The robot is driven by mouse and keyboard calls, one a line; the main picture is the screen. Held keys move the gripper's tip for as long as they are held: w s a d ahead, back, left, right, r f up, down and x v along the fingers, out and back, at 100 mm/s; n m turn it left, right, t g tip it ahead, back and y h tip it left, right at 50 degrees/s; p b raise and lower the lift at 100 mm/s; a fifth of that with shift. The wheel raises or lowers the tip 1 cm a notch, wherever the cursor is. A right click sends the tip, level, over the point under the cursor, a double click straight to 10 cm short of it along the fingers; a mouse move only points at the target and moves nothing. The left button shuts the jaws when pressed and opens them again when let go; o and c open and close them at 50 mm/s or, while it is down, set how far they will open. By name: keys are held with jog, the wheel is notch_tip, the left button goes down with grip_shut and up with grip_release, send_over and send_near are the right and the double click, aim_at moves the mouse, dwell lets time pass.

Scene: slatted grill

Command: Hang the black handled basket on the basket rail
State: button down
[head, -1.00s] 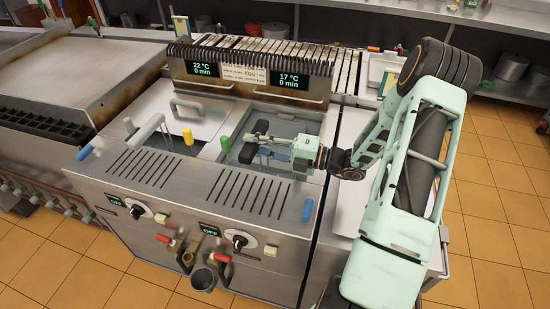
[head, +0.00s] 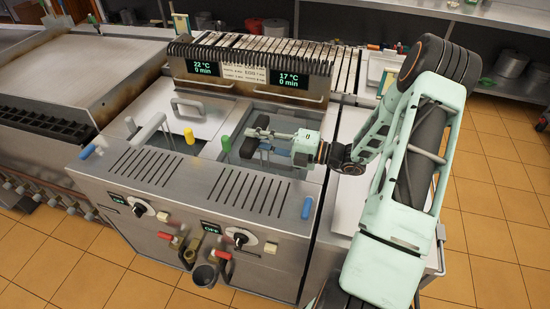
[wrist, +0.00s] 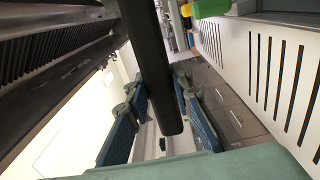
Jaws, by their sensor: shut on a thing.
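The black basket handle (head: 249,148) shows at my gripper over the right fryer well in the head view. In the wrist view it is a thick black bar (wrist: 150,70) running down from the top edge between the blue finger pads. My gripper (head: 262,134) is shut on this handle; its two fingers also show in the wrist view (wrist: 161,122). The basket itself is mostly hidden in the well. A thin metal rail (head: 288,98) crosses the back panel below the right display, behind my gripper.
A green handle (head: 225,143) stands left of my gripper, and a yellow one (head: 188,136) further left. The slotted front panel (head: 245,190) is flat and clear. A blue handle (head: 307,207) stands at its right edge.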

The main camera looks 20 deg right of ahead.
aim_at(255, 147)
jog(key=shift+r, duration=0.1)
jog(key=shift+s+a+r+p, duration=0.15)
jog(key=shift+s+a+p, duration=0.35)
jog(key=shift+s, duration=0.2)
jog(key=shift+s+a+r+p, duration=0.1)
jog(key=shift+s+a+p, duration=0.4)
jog(key=shift+s, duration=0.2)
notch_tip(255, 147, up, 11)
dwell(1.8)
jog(key=shift+d, duration=0.1)
jog(key=shift+w+d, duration=0.55)
jog(key=shift+w, duration=0.25)
jog(key=shift+w+d, duration=0.5)
jog(key=shift+w, duration=0.25)
